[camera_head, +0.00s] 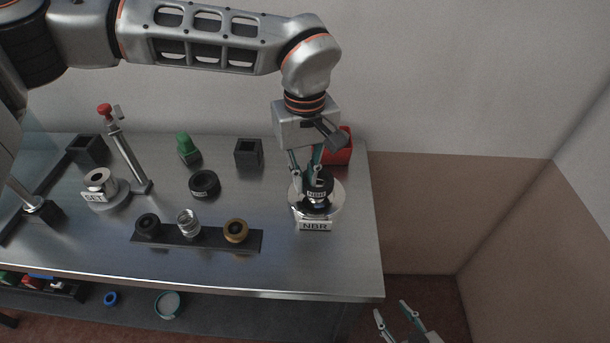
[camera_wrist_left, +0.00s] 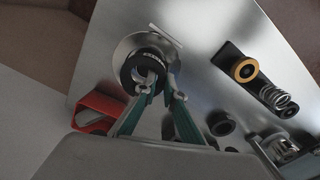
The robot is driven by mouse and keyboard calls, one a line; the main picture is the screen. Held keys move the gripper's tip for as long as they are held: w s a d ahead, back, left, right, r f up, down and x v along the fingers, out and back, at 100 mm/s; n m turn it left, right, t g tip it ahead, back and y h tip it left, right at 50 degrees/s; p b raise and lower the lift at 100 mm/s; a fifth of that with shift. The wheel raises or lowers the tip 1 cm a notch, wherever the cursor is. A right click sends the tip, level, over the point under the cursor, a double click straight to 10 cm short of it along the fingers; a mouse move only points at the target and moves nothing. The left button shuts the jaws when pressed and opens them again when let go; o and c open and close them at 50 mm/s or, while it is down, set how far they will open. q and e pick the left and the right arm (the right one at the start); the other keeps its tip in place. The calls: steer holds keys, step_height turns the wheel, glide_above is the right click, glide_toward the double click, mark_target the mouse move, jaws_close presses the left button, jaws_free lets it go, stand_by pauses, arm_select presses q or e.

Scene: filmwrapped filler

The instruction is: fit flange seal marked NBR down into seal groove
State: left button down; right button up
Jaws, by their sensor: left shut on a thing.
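The flange seal marked NBR is a thick black ring with a pale label (camera_head: 319,187). It also shows in the left wrist view (camera_wrist_left: 129,74). My left gripper (camera_head: 314,176) is shut on the ring's near side in the wrist view (camera_wrist_left: 155,84). The seal is over a round silver flange (camera_head: 336,203) with an NBR plate (camera_head: 315,225) in front. The flange's rim also shows in the wrist view (camera_wrist_left: 123,47). The seal and fingers hide the groove; I cannot tell whether the seal touches it. My right gripper (camera_head: 393,316) is open and empty, off the table's front right corner.
A red bin (camera_head: 339,149) stands just behind the flange. A dark rack (camera_head: 210,239) with a black bushing, a spring and a yellow ring lies left.

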mark_target(305, 182)
arm_select(q)
steer(key=shift+p, duration=0.45)
stand_by(1.6)
steer(key=shift+f+b, duration=0.65)
steer(key=shift+f, duration=0.65)
steer(key=c, duration=2)
jaws_free()
steer(key=shift+c, duration=0.2)
step_height(305, 182, up, 12)
